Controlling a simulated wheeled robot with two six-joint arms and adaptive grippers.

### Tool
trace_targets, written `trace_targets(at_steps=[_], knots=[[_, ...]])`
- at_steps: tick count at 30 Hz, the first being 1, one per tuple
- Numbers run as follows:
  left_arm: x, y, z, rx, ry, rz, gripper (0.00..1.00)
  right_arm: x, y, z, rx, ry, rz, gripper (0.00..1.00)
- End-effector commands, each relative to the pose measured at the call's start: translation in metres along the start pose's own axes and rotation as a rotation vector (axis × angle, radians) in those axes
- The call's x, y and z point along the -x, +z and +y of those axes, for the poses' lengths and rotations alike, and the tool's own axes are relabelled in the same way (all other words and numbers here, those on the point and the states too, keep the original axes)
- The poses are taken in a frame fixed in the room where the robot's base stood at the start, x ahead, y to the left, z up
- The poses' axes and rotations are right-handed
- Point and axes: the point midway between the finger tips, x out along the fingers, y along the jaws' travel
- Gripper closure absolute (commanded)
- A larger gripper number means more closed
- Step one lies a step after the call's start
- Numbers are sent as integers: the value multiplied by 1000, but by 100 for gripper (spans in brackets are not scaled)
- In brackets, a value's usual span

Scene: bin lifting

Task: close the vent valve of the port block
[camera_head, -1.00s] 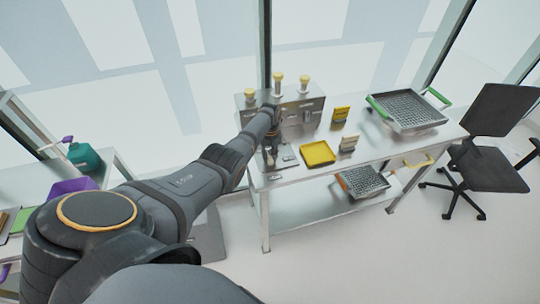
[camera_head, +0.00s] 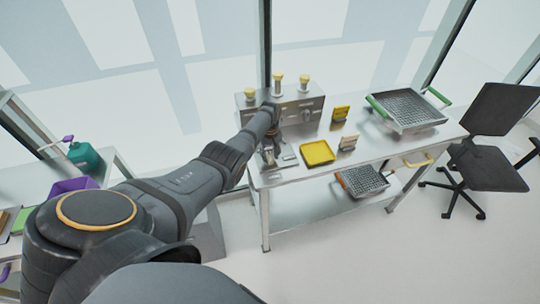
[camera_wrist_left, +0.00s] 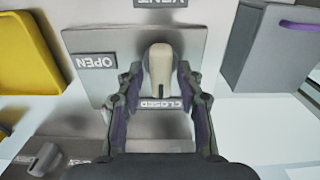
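The vent valve handle (camera_wrist_left: 160,68) is a beige lever on a grey plate of the port block (camera_wrist_left: 98,88) in the left wrist view. It stands between the two fingers of my left gripper (camera_wrist_left: 160,86), with a small gap visible on each side. The CLOSED label (camera_wrist_left: 162,104) shows between the fingers beside the lever. The OPEN label (camera_wrist_left: 96,61) is to the left and a VENT label (camera_wrist_left: 160,2) is cut off at the top. In the head view my left gripper (camera_head: 270,146) is over the table's left end and partly hides the plate. My right gripper is not in view.
A grey box with yellow-topped posts (camera_head: 305,110) stands behind the gripper. A wire basket (camera_head: 407,108) stands at the table's right.

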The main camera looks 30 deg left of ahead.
Motion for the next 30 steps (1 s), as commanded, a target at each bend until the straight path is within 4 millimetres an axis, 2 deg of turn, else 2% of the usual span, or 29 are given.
trace_targets(at_steps=[9,13,16,24,30], knots=[[-1,1,-1,-1,-2,-4,55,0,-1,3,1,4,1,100],[7,1,0,-1,-1,-2,55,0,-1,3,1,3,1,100],[23,1,0,-2,-1,0,55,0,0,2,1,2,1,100],[90,0,0,-1,0,-1,55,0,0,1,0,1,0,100],[115,0,0,-1,-2,-2,55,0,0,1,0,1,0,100]])
